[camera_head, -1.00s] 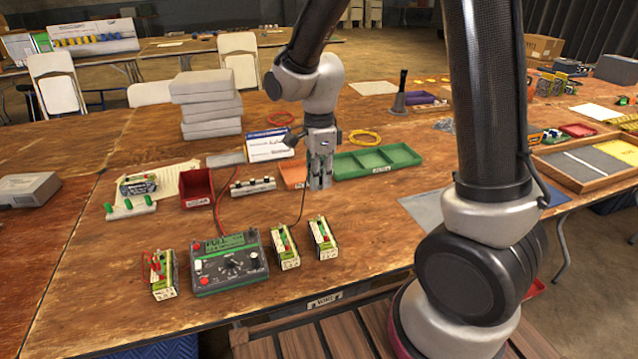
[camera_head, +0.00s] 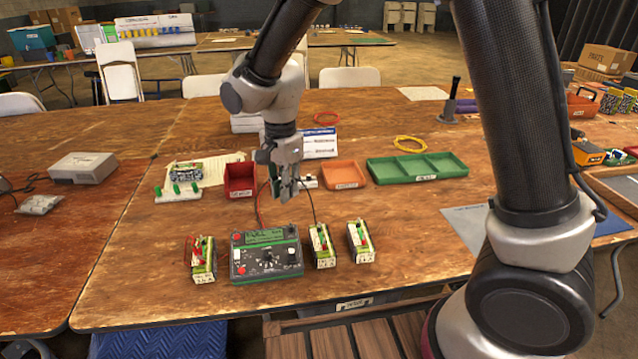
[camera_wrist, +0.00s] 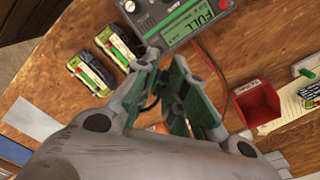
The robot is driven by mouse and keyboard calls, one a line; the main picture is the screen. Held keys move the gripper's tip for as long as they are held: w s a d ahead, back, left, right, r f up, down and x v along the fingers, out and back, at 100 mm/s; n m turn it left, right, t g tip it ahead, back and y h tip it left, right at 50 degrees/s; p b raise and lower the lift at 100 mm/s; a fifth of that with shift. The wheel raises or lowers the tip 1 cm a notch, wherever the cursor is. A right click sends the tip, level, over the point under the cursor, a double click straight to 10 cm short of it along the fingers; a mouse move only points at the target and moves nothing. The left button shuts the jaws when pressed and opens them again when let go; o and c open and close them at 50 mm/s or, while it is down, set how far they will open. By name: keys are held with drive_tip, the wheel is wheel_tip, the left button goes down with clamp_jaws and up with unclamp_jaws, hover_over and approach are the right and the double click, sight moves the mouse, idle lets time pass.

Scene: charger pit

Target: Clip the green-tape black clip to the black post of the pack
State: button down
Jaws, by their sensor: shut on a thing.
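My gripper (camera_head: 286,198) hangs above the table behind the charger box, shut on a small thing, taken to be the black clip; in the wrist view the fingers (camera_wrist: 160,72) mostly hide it. A black lead (camera_head: 309,198) runs up to the gripper, and a dark loop (camera_wrist: 151,104) shows beside the fingers. The charger box (camera_head: 266,256), with a green screen reading FULL, stands at the front. A pack (camera_head: 203,261) with red on top stands left of it. Two more packs (camera_head: 321,246) (camera_head: 360,242) stand right of it. Their black posts are too small to tell.
Behind stand a red bin (camera_head: 239,181), an orange tray (camera_head: 344,175) and a green tray (camera_head: 424,168). A white strip with green pegs (camera_head: 178,194) lies at the left. A red lead (camera_head: 259,212) rises behind the charger box. Bare table lies left of the packs.

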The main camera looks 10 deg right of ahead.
drive_tip(key=a+n, duration=0.3)
drive_tip(key=a, duration=0.4)
drive_tip(key=a+f+n, duration=0.1)
drive_tip(key=a+n, duration=0.2)
drive_tip(key=a, duration=0.4)
drive_tip(key=a+f+n, duration=0.1)
drive_tip(key=a+n, duration=0.2)
drive_tip(key=a, duration=0.4)
drive_tip(key=shift+a+f+n, duration=0.25)
drive_tip(key=shift+a+n, duration=0.1)
drive_tip(key=shift+n, duration=0.05)
drive_tip(key=shift+f, duration=0.15)
drive_tip(key=shift+f, duration=3.45)
drive_tip(key=shift+f, duration=0.15)
drive_tip(key=c, duration=1.4)
unclamp_jaws()
